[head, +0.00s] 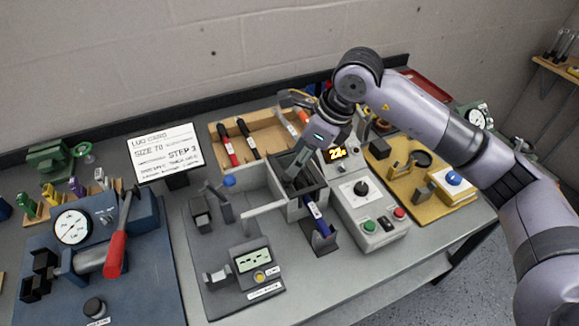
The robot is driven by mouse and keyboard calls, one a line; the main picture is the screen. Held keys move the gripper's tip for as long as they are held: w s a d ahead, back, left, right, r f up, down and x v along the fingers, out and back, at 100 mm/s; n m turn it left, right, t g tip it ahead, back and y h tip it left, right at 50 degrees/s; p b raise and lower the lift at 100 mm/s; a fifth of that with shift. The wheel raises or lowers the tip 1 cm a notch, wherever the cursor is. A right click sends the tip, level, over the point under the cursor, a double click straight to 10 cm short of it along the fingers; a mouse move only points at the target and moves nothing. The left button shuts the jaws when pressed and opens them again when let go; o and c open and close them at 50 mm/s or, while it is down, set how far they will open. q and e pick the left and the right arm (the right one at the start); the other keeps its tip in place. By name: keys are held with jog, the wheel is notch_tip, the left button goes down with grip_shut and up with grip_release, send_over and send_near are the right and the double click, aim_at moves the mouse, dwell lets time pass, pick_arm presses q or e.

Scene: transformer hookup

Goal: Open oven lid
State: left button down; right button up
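The oven is a small grey box (290,210) in the middle of the bench, beside a control box with a yellow lit display. Its top shows dark inside a lighter rim, partly hidden by my gripper; I cannot tell whether this is the lid or the open inside. A pale bar (262,216) sticks out from the oven's left side. My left gripper is out of view.
The control box (368,235) stands right of the oven. A blue-handled piece (316,218) rests in a black stand before it. A wooden tray (255,143) with red and black tools lies behind. A gauge press (90,250) and display fixture (240,275) stand left.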

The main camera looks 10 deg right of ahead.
aim_at(288, 176)
jog(key=p+x, duration=0.1)
jog(key=x, duration=0.4)
jog(key=shift+a+f, duration=0.2)
jog(key=shift+w+a+f, duration=0.1)
jog(key=shift+w+f, duration=0.05)
jog(key=shift+f, duration=0.35)
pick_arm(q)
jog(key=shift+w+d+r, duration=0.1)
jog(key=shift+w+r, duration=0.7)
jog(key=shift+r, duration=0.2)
pick_arm(e)
grip_shut()
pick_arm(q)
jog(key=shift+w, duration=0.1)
